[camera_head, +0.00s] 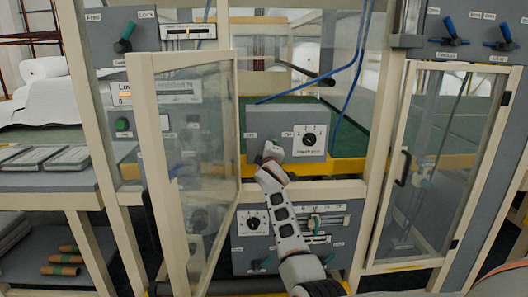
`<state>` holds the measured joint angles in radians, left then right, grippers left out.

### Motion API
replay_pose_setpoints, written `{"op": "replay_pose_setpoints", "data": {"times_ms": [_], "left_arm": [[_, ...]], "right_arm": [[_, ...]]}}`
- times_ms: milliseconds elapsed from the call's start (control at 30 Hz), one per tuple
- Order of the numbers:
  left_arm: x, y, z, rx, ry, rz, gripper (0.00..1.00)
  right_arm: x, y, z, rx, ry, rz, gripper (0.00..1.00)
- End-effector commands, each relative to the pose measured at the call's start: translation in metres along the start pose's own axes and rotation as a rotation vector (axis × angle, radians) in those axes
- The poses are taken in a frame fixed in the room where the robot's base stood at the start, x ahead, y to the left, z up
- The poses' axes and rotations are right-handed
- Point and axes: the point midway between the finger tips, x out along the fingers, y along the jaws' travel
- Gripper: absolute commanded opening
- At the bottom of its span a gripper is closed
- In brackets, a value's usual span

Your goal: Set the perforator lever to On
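A grey control box (258,120) stands in the middle behind the open glass door frame. It has a round dial (309,139) on its right and a small label under the dial, too blurred to read surely. Two small labels flank a spot left of the dial. My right gripper (271,151) is at the box's lower front, just below and between these labels, and covers that spot. I cannot make out the perforator lever; it may be hidden behind the gripper. Whether the fingers are open or shut is unclear. My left gripper is not clearly visible.
An open glazed door (144,125) stands left of my arm, close to it. A closed glazed door (403,168) is on the right. A lower panel (342,233) has another dial and sliders. Blue cables (352,65) hang above the box. Levers (124,46) sit on upper panels.

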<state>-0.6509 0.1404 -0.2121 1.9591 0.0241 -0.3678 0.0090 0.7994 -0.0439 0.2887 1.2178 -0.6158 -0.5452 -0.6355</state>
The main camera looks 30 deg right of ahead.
Motion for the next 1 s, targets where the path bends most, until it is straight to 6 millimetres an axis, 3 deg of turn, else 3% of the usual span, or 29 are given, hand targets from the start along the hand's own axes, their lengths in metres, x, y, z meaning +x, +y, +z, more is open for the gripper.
{"op": "replay_pose_setpoints", "data": {"times_ms": [500,1000], "left_arm": [[-0.007,-0.003,-0.018,0.0,0.011,-0.002,0.27],[-0.008,-0.003,-0.019,0.0,0.011,-0.002,0.27]], "right_arm": [[0.005,0.004,0.013,0.343,0.0,-0.017,0.0],[0.005,0.003,0.014,0.409,0.0,-0.02,0.0]]}}
